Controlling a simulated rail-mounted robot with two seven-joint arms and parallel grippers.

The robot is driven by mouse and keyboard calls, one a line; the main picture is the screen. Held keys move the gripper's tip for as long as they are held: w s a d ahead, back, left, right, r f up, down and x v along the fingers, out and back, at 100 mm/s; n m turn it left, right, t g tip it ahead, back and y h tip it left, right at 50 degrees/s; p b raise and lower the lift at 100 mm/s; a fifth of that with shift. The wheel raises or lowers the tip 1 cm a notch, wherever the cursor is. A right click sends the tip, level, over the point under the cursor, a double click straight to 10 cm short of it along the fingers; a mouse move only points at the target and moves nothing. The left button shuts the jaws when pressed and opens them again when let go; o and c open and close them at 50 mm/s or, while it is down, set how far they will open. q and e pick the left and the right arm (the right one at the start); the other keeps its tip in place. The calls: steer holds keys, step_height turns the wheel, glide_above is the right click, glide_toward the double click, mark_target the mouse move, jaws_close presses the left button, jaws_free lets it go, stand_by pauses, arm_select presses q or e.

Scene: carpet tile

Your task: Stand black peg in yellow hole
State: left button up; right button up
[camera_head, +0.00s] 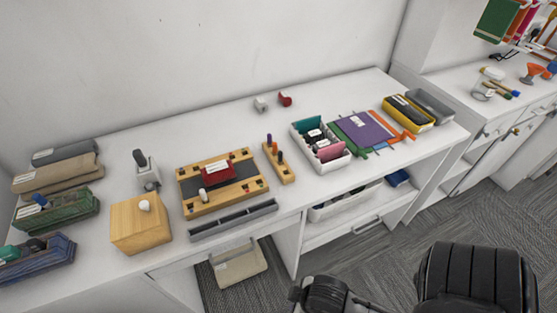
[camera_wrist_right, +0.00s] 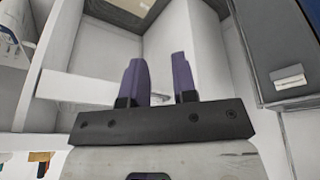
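A small wooden peg rack (camera_head: 289,177) stands on the white table in the head view. It holds a purple peg (camera_head: 268,139), an orange peg (camera_head: 275,146) and a dark peg (camera_head: 280,157), which looks black; all stand upright. Left of it lies a wooden board (camera_head: 190,207) with dark patches and small coloured spots. A red block (camera_head: 216,170) and a whitish peg (camera_head: 202,195) are on the board. I cannot make out which spot is the yellow hole. My right gripper (camera_wrist_right: 160,70) is open and empty in the right wrist view, away from the pegs. My left gripper is not in view.
A grey tray (camera_head: 233,219) lies in front of the board. A wooden block (camera_head: 140,228) with a white knob stands left. A white divided box (camera_head: 326,163) stands right of the rack. White cabinet surfaces surround my right gripper.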

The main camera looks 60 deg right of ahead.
stand_by(0.4)
steer(key=o, duration=0.4)
